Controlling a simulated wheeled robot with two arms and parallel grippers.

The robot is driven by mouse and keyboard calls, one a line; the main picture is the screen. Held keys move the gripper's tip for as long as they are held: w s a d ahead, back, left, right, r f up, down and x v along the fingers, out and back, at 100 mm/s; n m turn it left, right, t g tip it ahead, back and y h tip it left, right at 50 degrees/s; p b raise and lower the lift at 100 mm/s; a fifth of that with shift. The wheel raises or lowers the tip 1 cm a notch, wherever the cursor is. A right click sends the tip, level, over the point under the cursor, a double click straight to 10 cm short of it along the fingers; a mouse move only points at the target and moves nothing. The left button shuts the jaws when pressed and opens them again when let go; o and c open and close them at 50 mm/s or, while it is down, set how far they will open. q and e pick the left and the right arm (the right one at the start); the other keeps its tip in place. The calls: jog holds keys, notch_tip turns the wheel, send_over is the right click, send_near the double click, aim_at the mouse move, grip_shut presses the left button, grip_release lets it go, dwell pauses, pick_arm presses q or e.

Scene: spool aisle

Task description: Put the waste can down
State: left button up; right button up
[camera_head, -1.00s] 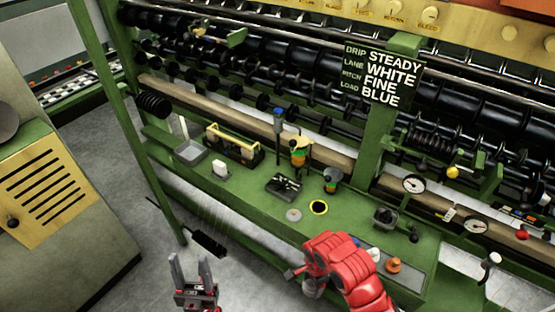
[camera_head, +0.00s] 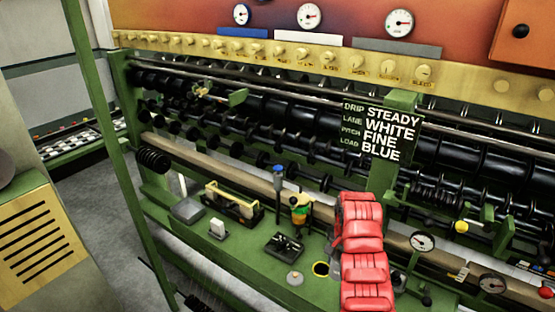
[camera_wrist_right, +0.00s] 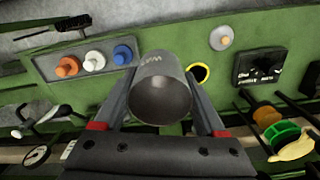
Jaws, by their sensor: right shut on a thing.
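The waste can (camera_wrist_right: 162,88) is a grey metal cylinder with faint lettering on its side. In the right wrist view it sits between the fingers of my right gripper (camera_wrist_right: 158,98), which is shut on it. The green bench (camera_wrist_right: 170,38) lies beyond the can; I cannot tell whether the can touches it. A yellow-ringed dark round spot (camera_wrist_right: 199,73) is just right of the can; it also shows in the head view (camera_head: 320,269), left of my red right arm. That arm hides most of the gripper and can in the head view. My left gripper is not in view.
Orange, white and blue knobs (camera_wrist_right: 93,60) sit in a strip. Roller machinery runs behind the bench.

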notch_tip(320, 180, up, 11)
jog(key=a+n+b, duration=0.1)
jog(key=n+b, duration=0.4)
jog(key=n, duration=0.4)
jog(key=shift+w+a+n, duration=0.25)
jog(key=shift+w+n, duration=0.05)
jog(key=shift+n, duration=0.1)
jog(key=shift+f, duration=0.1)
